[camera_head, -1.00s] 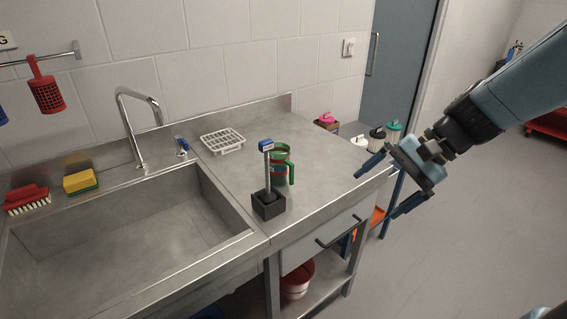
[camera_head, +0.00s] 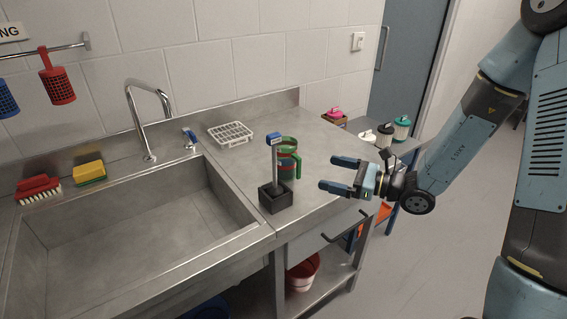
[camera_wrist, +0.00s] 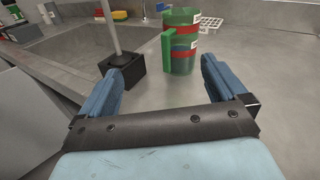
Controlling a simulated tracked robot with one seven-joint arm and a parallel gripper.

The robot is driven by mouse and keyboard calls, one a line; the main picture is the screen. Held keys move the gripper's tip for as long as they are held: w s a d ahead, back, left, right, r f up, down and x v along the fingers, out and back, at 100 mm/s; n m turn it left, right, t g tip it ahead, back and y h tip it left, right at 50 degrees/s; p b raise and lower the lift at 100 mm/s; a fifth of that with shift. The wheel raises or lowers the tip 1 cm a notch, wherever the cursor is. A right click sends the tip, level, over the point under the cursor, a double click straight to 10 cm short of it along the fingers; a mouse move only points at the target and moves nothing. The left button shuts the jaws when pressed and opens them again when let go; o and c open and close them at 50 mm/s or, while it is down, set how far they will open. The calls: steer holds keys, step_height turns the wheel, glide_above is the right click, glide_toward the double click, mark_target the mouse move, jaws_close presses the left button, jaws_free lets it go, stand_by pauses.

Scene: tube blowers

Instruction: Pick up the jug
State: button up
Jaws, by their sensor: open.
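The jug (camera_head: 287,158) is green with a red band and a green handle. It stands upright on the steel counter, partly hidden in the head view by a brush-like tool in a black holder. My gripper (camera_head: 335,174) is open and empty, to the right of the jug and apart from it, with its fingers pointing left. In the wrist view the jug (camera_wrist: 181,42) stands beyond my open fingers (camera_wrist: 163,72), its handle on the left side.
The black holder (camera_head: 275,198) with its upright tool stands close beside the jug. A white rack (camera_head: 231,134) lies behind. The sink (camera_head: 130,225) is at left. Several canisters (camera_head: 384,134) stand beyond the counter's right end. The counter right of the jug is clear.

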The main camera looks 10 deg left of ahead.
mark_target(293, 159)
steer(key=w+f+m+t, duration=0.2)
steer(key=shift+f+m, duration=0.2)
steer(key=shift+m, duration=0.1)
steer(key=shift+w+a+f, duration=0.1)
steer(key=shift+w+a, duration=0.05)
steer(key=shift+a, duration=0.05)
steer(key=x, duration=1.3)
steer(key=shift+w+a, duration=0.15)
steer(key=shift+c, duration=0.2)
steer(key=c, duration=1.2)
steer(key=shift+r, duration=0.25)
